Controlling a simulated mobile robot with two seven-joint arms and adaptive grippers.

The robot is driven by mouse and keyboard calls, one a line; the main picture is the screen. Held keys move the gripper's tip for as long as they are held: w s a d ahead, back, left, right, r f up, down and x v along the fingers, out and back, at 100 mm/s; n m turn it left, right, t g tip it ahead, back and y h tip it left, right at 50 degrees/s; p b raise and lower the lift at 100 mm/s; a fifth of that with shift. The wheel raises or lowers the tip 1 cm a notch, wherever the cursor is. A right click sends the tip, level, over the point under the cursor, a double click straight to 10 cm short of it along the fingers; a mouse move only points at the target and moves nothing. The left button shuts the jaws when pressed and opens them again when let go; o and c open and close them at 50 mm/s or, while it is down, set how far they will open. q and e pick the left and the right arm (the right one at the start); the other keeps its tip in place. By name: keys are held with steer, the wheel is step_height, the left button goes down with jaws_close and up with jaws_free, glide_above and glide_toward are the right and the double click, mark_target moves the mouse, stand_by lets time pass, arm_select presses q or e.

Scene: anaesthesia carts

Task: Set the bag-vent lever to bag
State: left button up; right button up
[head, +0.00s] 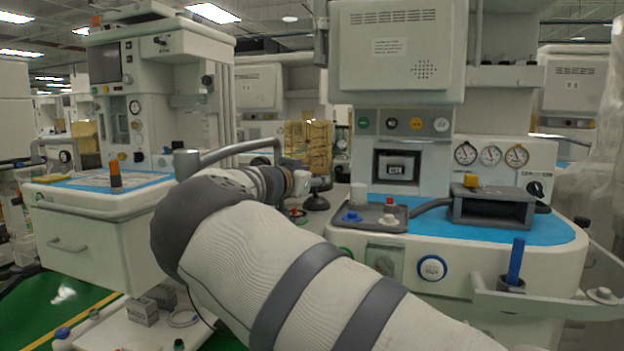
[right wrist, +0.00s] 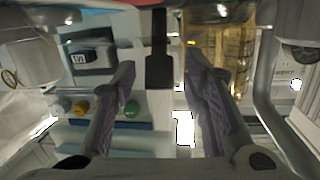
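My right arm crosses the head view from the lower right, and its gripper is mostly hidden behind the wrist. In the right wrist view my right gripper (right wrist: 160,78) shows two purple-grey fingers standing well apart. A dark upright bar (right wrist: 158,50) shows between and beyond the fingertips, apart from both; I cannot tell for sure whether it is the bag-vent lever. In the head view a small black-based fitting (head: 316,202) sits just right of the wrist end, by the cart's left edge. No bag or vent marking is readable. My left gripper is not in view.
The near cart carries a monitor (head: 395,50), a blue worktop (head: 450,222), a grey tray (head: 368,216) with blue and red-topped knobs, and round gauges (head: 490,155). A second cart (head: 100,215) stands left. A curved metal rail (head: 240,148) runs behind my wrist.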

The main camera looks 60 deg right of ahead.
steer(key=a, duration=0.3)
steer(key=s+a, duration=0.1)
steer(key=a, duration=0.2)
steer(key=a+r, duration=0.1)
steer(key=a, duration=0.3)
steer(key=shift+s+r, duration=0.1)
steer(key=shift+s, duration=0.2)
steer(key=shift+s+a, duration=0.15)
steer(key=shift+a, duration=0.1)
steer(key=shift+a+r, duration=0.15)
steer(key=shift+a, duration=0.55)
